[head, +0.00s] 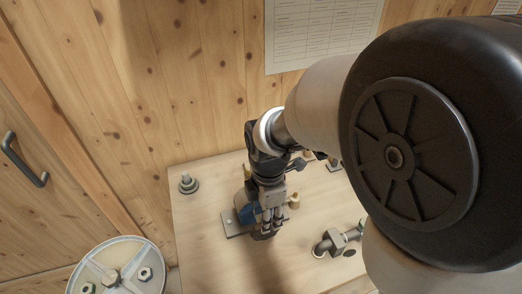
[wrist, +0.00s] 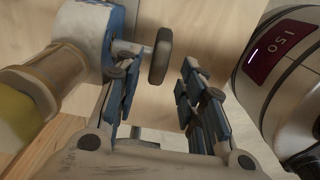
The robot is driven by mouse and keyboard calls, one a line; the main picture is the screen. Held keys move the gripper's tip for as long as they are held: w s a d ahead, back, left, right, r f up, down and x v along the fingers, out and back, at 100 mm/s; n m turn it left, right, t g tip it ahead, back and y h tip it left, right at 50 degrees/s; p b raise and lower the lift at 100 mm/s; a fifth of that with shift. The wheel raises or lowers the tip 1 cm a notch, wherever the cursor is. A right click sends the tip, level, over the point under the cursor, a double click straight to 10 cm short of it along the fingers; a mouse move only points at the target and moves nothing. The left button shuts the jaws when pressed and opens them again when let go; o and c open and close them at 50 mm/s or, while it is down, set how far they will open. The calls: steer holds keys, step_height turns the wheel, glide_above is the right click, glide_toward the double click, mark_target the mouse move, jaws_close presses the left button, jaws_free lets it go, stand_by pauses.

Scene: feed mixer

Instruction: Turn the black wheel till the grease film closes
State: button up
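In the wrist view the black wheel (wrist: 160,55) is a small dark disc seen nearly edge-on, on a short stub from a blue and grey housing (wrist: 90,30). My gripper (wrist: 157,85) is open, its blue-padded fingers on either side of the wheel. A gap shows between the wheel and the right finger; I cannot tell whether the left finger touches anything. In the head view my gripper (head: 267,228) is over the blue housing (head: 249,211) on its grey base plate (head: 232,225) and hides the wheel. I cannot make out any grease film.
A brass-coloured cylinder (wrist: 45,85) sticks out left of the housing. On the wooden board (head: 205,255) are a grey knob (head: 188,184) at the back left and a metal fitting (head: 335,240) at the front right.

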step_height(320, 180, down, 8)
steer(key=shift+f+b, duration=0.1)
steer(key=shift+b, duration=1.1)
jaws_close()
